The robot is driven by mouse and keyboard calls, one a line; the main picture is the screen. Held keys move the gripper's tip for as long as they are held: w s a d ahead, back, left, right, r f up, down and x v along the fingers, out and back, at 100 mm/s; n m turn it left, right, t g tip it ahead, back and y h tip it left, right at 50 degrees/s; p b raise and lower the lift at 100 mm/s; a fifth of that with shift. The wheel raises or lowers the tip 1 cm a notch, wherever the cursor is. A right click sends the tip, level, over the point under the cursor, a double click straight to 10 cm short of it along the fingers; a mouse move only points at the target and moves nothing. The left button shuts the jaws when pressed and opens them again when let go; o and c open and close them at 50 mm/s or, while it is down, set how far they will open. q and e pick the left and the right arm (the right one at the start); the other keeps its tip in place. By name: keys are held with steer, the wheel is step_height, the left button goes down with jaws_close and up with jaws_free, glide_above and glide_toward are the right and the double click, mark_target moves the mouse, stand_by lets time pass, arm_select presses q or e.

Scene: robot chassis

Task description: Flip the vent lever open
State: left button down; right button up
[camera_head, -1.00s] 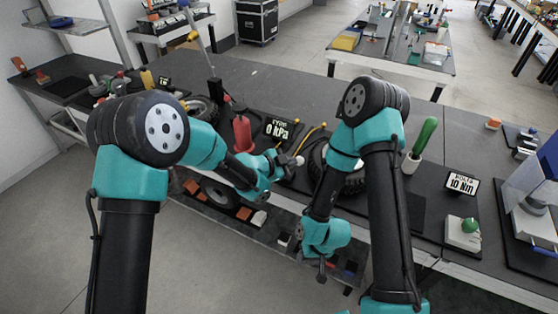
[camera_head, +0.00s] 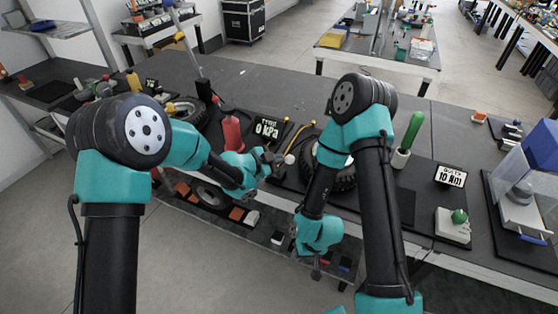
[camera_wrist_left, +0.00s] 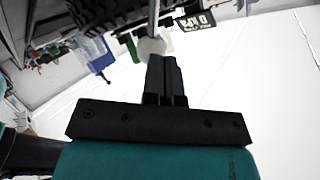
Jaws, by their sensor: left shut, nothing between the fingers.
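A white ball knob (camera_head: 289,159) sits on a thin rod beside the tyre on the bench; I take it for the vent lever. In the left wrist view the knob (camera_wrist_left: 151,46) shows just beyond the fingertips, with its rod running up out of the picture. My left gripper (camera_head: 276,159) is shut and empty, its tips close to the knob; I cannot tell if they touch. It fills the lower middle of the wrist view (camera_wrist_left: 162,65). My right gripper (camera_head: 316,268) hangs low in front of the bench, away from the knob; its jaws are too small to read.
A display (camera_head: 267,129) reading 0 kPa stands behind the knob. A red bottle (camera_head: 231,133) stands to its left and a black tyre (camera_head: 343,178) to its right, partly behind my right arm. A green-handled tool (camera_head: 413,130) stands further right. A lower shelf (camera_head: 270,232) holds small blocks.

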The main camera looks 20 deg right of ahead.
arm_select(q)
steer(key=shift+a, duration=0.1)
steer(key=v, duration=1.3)
steer(key=shift+s+a+r, duration=0.25)
steer(key=shift+s+r, duration=0.05)
steer(key=shift+r, duration=0.1)
steer(key=s+a+f+n+t+y, duration=0.1)
steer(key=s+a+f+n+y, duration=0.15)
steer(key=a+f+n, duration=0.55)
steer(key=s+a+f+n+y, duration=0.1)
steer(key=a+f+n+y, duration=0.35)
steer(key=a+f, duration=0.7)
steer(key=s+a+f+n+g+y, duration=0.1)
steer(key=s+a+f+n, duration=0.3)
steer(key=s, duration=0.4)
steer(key=s+a+f+n+g+y, duration=0.1)
steer(key=s+a+f+n+g, duration=0.2)
steer(key=s+a+n, duration=0.3)
steer(key=s+a+f, duration=0.1)
steer(key=s+a, duration=0.2)
steer(key=shift+s+a+f+y, duration=0.2)
steer(key=shift+f+y, duration=0.1)
steer(key=shift+f, duration=0.1)
